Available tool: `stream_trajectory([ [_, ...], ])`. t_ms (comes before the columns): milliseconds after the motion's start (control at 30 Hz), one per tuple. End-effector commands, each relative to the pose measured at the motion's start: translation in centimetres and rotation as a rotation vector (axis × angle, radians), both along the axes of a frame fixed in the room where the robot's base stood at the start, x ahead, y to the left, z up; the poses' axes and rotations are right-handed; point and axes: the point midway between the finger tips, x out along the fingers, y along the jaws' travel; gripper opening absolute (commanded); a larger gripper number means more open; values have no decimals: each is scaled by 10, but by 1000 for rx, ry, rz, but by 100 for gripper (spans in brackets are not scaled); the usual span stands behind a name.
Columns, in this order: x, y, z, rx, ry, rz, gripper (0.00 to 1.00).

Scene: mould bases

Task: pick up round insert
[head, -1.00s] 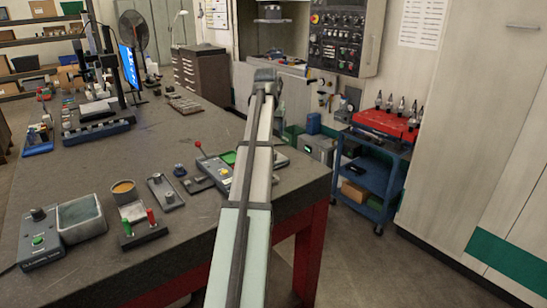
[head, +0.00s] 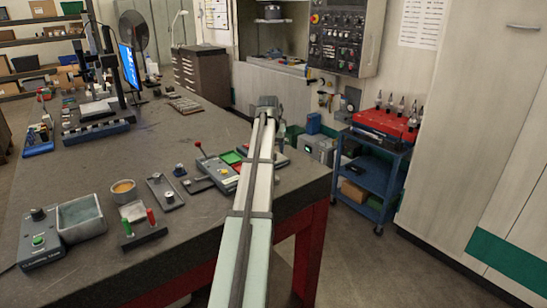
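A small dark blue round piece (head: 180,170) stands on the dark bench, near its middle right. Just in front of it lies a grey plate (head: 162,186) with a small round metal piece (head: 169,197) on it. I cannot tell for sure which of these is the round insert. My arm runs from the bottom of the head view up to a joint or wrist end over the bench's right edge. My gripper's fingers do not show; they are hidden behind the arm or too small to make out.
A box with a red-knobbed lever and green screen (head: 218,172) stands right of the pieces, partly behind my arm.

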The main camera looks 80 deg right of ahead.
Motion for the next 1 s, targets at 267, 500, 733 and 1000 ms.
stream_trajectory([
  [267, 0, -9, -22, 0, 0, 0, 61],
  [500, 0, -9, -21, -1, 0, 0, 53],
  [733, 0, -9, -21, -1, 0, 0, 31],
  [1000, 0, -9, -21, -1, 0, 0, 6],
])
